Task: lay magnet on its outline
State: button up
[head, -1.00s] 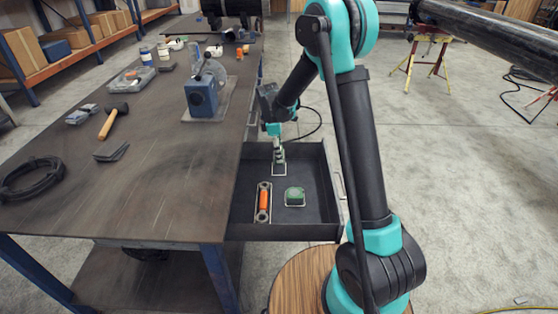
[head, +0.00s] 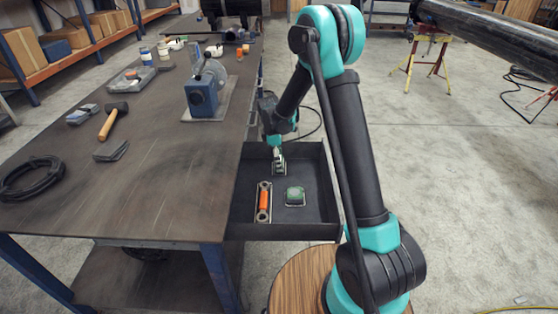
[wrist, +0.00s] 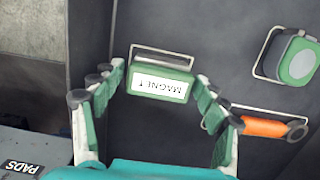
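The magnet (wrist: 160,84) is a green block with a white label reading MAGNET, upside down in the wrist view. Whether the magnet touches the floor is hard to tell. In the head view my gripper (head: 278,165) points down low inside the open drawer (head: 312,222), and the magnet is small and mostly hidden there.
An orange-handled tool (head: 264,201) and a green tape measure (head: 295,196) lie in outlines nearer the drawer's front. Drawer walls surround my gripper. The workbench (head: 150,205) on the left carries a hammer (head: 113,121), a black cable coil (head: 31,178) and a blue machine (head: 203,98).

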dwell(0.3)
notch_tip(320, 180, up, 12)
jog(key=a, duration=0.2)
jog(key=s+d+r+m+t+y, duration=0.1)
jog(key=s+d+r+m+t, duration=0.15)
jog(key=s+d+m, duration=0.8)
jog(key=s+d+f+m+t, duration=0.1)
jog(key=s+d+f+m, duration=0.1)
jog(key=s+d, duration=0.3)
jog(key=s+d+f+m, duration=0.3)
jog(key=s+d+m, duration=0.2)
jog(key=s, duration=0.9)
jog(key=shift+d+t+y, duration=0.35)
jog(key=shift+d+y, duration=0.05)
jog(key=shift+d, duration=0.35)
jog(key=shift+w+d+m, duration=0.1)
jog(key=shift+m, duration=0.15)
